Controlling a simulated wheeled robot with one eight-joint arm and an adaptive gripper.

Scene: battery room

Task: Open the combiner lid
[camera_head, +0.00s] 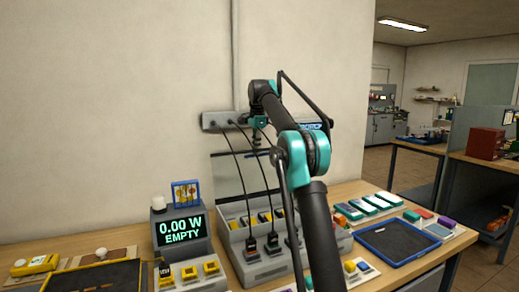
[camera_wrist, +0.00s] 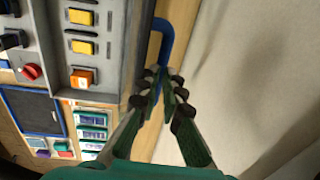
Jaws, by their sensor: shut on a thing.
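The combiner (camera_head: 263,268) is a grey box on the bench with yellow and orange switches and two black cables plugged in. Its lid (camera_head: 228,174) stands raised, roughly upright, at the back of the box, with a dark top edge. In the wrist view, a blue handle (camera_wrist: 166,32) runs down between my fingers. My gripper (camera_wrist: 160,80) is shut on this handle. In the head view, my gripper (camera_head: 257,142) is by the lid's top edge, partly hidden by my arm. The open box with its yellow switches (camera_wrist: 82,47) shows in the wrist view.
A display reading 0.00 W EMPTY (camera_head: 183,230) stands left of the combiner. A blue-rimmed tray (camera_head: 392,241) and several coloured modules lie to the right. A grey socket strip (camera_head: 218,121) is on the wall close behind my gripper.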

